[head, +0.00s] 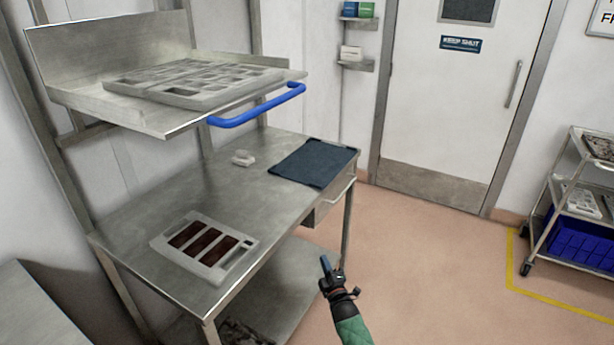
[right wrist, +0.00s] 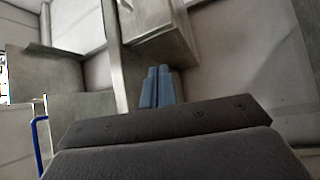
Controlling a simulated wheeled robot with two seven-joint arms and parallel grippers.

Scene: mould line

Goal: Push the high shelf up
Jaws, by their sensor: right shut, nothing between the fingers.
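The high shelf (head: 155,121) is a steel shelf above the steel table, with a blue handle (head: 258,107) along its front edge. A grey mould tray (head: 190,82) lies on the shelf. My right gripper (head: 325,262) is shut and empty, in front of the table's right front leg and well below the handle. In the right wrist view its blue fingers (right wrist: 157,87) are together, and a blue bar (right wrist: 37,145) shows at the left edge. My left gripper is not in view.
The table (head: 215,195) bears a mould with dark red filling (head: 208,246), a small pale object (head: 243,158) and a dark blue cloth (head: 313,162). A drawer (head: 335,197) sits under its right end. A wheeled cart (head: 540,225) stands at right; the floor between is clear.

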